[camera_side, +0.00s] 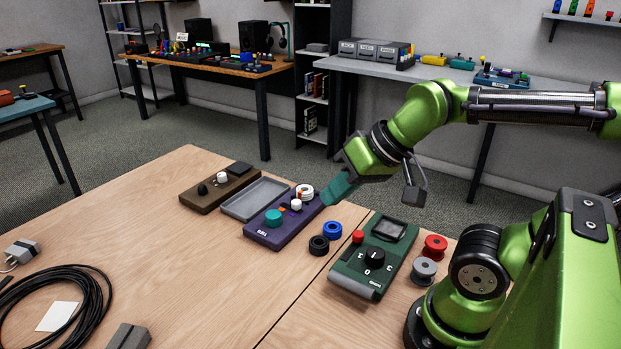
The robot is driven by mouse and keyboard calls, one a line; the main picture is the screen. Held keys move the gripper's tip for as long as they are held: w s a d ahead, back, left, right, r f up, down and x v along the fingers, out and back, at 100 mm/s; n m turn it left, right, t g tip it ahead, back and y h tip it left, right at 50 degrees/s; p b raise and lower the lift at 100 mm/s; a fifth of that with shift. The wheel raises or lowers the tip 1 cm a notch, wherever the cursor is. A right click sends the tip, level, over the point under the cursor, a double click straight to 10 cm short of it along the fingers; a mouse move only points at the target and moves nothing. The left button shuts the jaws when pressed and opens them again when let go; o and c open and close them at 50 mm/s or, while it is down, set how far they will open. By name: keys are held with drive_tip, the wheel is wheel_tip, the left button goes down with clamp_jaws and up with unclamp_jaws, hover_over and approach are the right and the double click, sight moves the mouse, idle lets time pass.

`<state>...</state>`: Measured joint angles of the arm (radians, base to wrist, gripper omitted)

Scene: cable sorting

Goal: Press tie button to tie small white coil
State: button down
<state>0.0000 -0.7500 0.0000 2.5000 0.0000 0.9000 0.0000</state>
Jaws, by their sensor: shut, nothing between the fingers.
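A purple device (285,229) with lettering on its near end lies across the table. It carries a round teal knob or button (273,217), a small white round piece (296,205) and an orange patch. A white coil (305,192) sits at its far end; which white piece is the small coil is hard to tell. My gripper (328,198) has teal fingers, is shut and empty, and points down-left just right of the white coil, above or beside the device's far right corner. Whether it touches the device cannot be told.
A grey tray (239,207) and a brown box (213,193) with knobs stand left. Blue (332,230) and black (319,245) coils lie right of the purple device, then a green device (350,274), red (435,245) and grey (424,269) coils. The front middle table is clear.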

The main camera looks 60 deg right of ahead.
idle(0.4)
drive_tip(key=m+t, duration=0.2)
drive_tip(key=m, duration=1.9)
hover_over(276, 215)
wheel_tip(276, 215, down, 8)
drive_tip(key=shift+f, duration=0.1)
drive_tip(key=shift+f, duration=0.1)
drive_tip(key=shift+f, duration=4.35)
